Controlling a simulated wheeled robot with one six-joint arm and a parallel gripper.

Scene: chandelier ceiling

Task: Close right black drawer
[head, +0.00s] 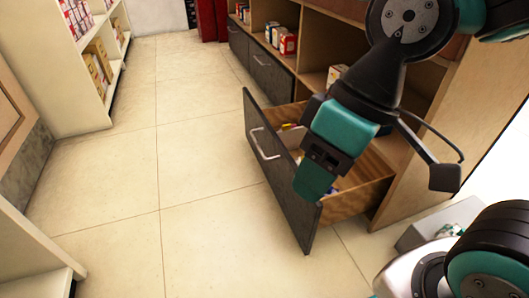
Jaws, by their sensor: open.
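The right black drawer (262,158) is pulled out from the wooden shelf unit. Its dark front has a silver handle (264,144), and its wooden side shows at the right. Some small packages lie inside, mostly hidden by my arm. My gripper (318,178) is in front of the open drawer in the picture, overlapping its inside and the right part of its front. The gripper is open and holds nothing that I can see. I cannot tell whether it touches the drawer.
Other dark drawers (271,77) farther along the unit are shut. Boxes (287,43) stand on the shelves above. A white shelf rack (84,75) stands at the left. The tiled floor (150,150) left of the drawer is clear.

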